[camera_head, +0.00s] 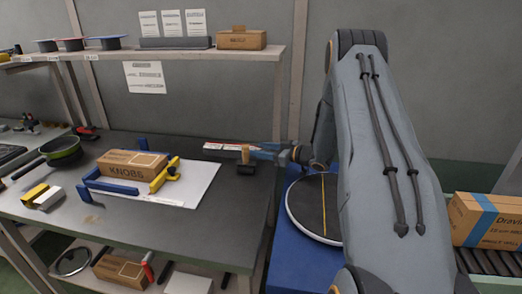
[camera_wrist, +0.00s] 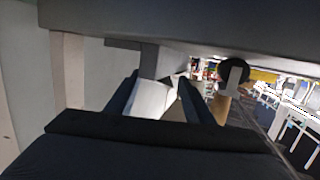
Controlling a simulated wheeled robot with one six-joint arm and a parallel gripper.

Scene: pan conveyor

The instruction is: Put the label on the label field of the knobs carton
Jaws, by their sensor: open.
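The knobs carton (camera_head: 132,163) is a brown box marked KNOBS. It sits on a pale board (camera_head: 200,190) on the table, beside a blue angled stop (camera_head: 110,186) and a yellow clamp (camera_head: 164,176). I cannot make out its label field. A flat white strip with red marks (camera_head: 224,147), perhaps the label, lies at the table's back right. My gripper (camera_head: 262,152) is low beside the strip's right end, pointing left, and open. In the wrist view a white surface (camera_wrist: 152,97) shows between the dark fingers; I cannot tell whether they touch it.
A wooden-handled tool with a dark base (camera_head: 246,160) stands just in front of my gripper. A shelf (camera_head: 190,55) overhangs the table's back. A green pan (camera_head: 62,148) and a yellow-white block (camera_head: 42,196) are at the left.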

